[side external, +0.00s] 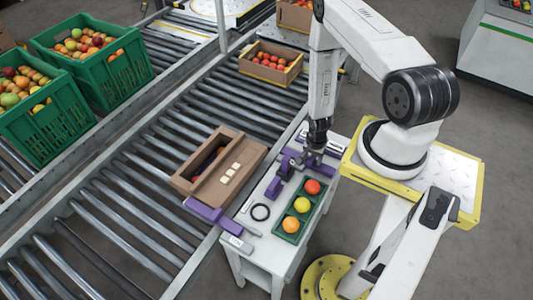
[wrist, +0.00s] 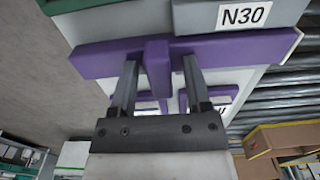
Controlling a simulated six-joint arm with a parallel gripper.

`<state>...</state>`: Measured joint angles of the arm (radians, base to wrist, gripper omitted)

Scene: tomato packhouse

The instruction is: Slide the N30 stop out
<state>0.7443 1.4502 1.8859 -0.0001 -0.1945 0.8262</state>
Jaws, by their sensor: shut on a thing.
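In the wrist view the N30 stop is a long purple bar (wrist: 100,60) with a raised tab (wrist: 158,65). It lies beside a grey block with a white N30 label (wrist: 243,16). My gripper (wrist: 160,78) is shut on the tab, one finger on each side. In the side external view my gripper (side external: 315,153) is low over the far end of the white side table, and it partly hides the purple parts (side external: 290,158) there. A second purple stop (side external: 205,212) lies at the conveyor edge by the brown carton.
The open brown carton (side external: 228,178) sits on the rollers. A box of red tomatoes (side external: 270,63) stands farther up the conveyor. Green crates (side external: 45,130) are at left.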

